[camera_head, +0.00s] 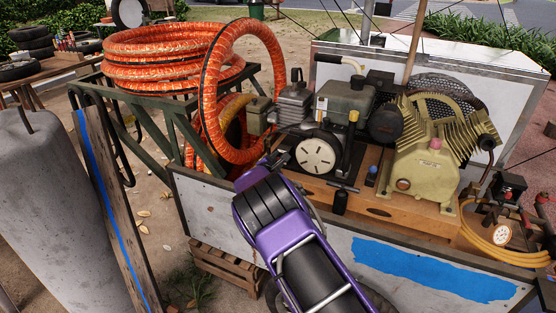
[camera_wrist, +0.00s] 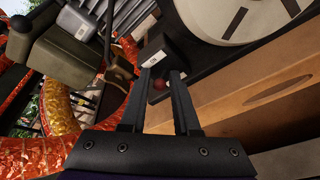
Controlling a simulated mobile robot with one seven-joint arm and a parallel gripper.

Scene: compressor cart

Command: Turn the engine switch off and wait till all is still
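The engine (camera_head: 345,100) sits on the cart, with its pale round starter cover (camera_head: 316,153) facing me. In the wrist view the starter cover (camera_wrist: 235,18) is at the top right. A small black box with a white label, probably the engine switch (camera_wrist: 172,50), is just beyond my fingertips. A small red round part (camera_wrist: 160,85) shows between the fingers; I cannot tell whether they touch it. My gripper (camera_wrist: 162,76) is open, with a gap between its two black fingers. In the head view my purple arm hides the switch and most of the gripper.
The tan compressor (camera_head: 430,165) stands right of the engine on a wooden board (camera_head: 395,205). Orange hose (camera_head: 165,60) is coiled on a green rack at left, with a loop (camera_head: 210,120) hanging close to my arm. A grey cylinder (camera_head: 50,210) and plank (camera_head: 115,215) stand front left.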

